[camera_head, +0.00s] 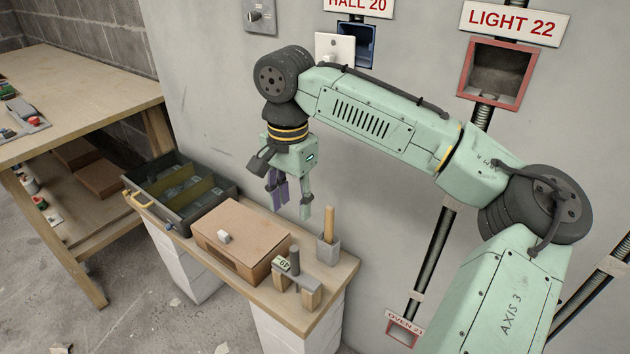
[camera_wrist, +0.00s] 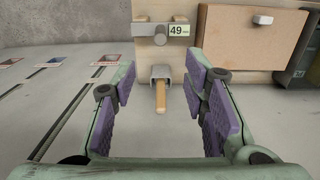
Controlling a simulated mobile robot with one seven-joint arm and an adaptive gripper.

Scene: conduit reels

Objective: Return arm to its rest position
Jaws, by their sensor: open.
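My green arm (camera_head: 370,115) reaches from the lower right across the wall, bent at its joints. My gripper (camera_head: 290,200) hangs downward above the wooden bench, right of the brown box. In the wrist view my gripper (camera_wrist: 161,105) has its purple-padded fingers wide apart, with nothing between them in its grasp. A wooden handle (camera_head: 329,224) stands upright in a small grey cup (camera_head: 328,251) below and right of the fingers. In the wrist view the handle (camera_wrist: 160,97) shows in the gap between the fingers, and I see no contact.
The bench (camera_head: 345,270) also carries a brown box (camera_head: 243,228), a grey tray with compartments (camera_head: 165,185) and a stand labelled 49 (camera_head: 297,283). Wall boxes LIGHT 22 (camera_head: 524,90) and HALL 20 (camera_head: 371,45) are near my arm. A wooden table (camera_head: 95,95) stands left.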

